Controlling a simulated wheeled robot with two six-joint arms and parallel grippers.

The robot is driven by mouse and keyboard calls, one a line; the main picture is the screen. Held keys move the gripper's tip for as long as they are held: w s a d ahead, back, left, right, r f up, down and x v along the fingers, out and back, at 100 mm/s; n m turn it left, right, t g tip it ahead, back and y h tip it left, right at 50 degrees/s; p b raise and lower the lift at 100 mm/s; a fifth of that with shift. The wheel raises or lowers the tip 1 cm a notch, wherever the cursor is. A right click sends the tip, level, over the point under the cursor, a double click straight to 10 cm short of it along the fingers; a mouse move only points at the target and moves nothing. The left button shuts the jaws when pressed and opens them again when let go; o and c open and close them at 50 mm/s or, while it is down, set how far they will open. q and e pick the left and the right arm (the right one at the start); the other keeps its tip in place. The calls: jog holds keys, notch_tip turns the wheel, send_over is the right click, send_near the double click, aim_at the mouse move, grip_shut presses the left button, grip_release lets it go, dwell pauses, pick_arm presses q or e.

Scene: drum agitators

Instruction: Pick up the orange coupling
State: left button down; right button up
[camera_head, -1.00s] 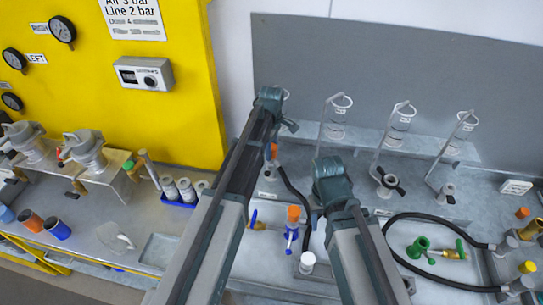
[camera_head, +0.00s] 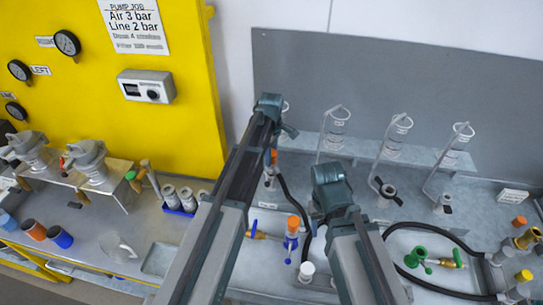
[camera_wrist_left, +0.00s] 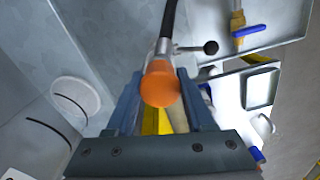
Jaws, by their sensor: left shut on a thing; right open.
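The orange coupling (camera_wrist_left: 160,84) sits between the two fingers of my left gripper (camera_wrist_left: 162,92) in the left wrist view, with a black hose and a grey metal end above it. The fingers are shut on it. In the head view, the orange coupling (camera_head: 274,156) shows as a small patch just right of my left arm, which hides most of that gripper. My right gripper (camera_head: 318,210) is open and empty, right of the orange-topped blue valve (camera_head: 292,228); its fingertips are hard to make out.
A black hose (camera_head: 285,190) runs down beside the left arm. Clear cylinders (camera_head: 397,135) in wire holders stand on the back ledge. A green fitting (camera_head: 414,256) and a looped hose lie at right. A yellow panel (camera_head: 165,50) with gauges rises at left.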

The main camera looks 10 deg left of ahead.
pick_arm(q)
notch_tip(320, 180, up, 8)
jog(key=p, duration=0.6)
jog(key=shift+f, duration=0.25)
pick_arm(e)
notch_tip(320, 180, up, 7)
jog(key=shift+r, duration=0.2)
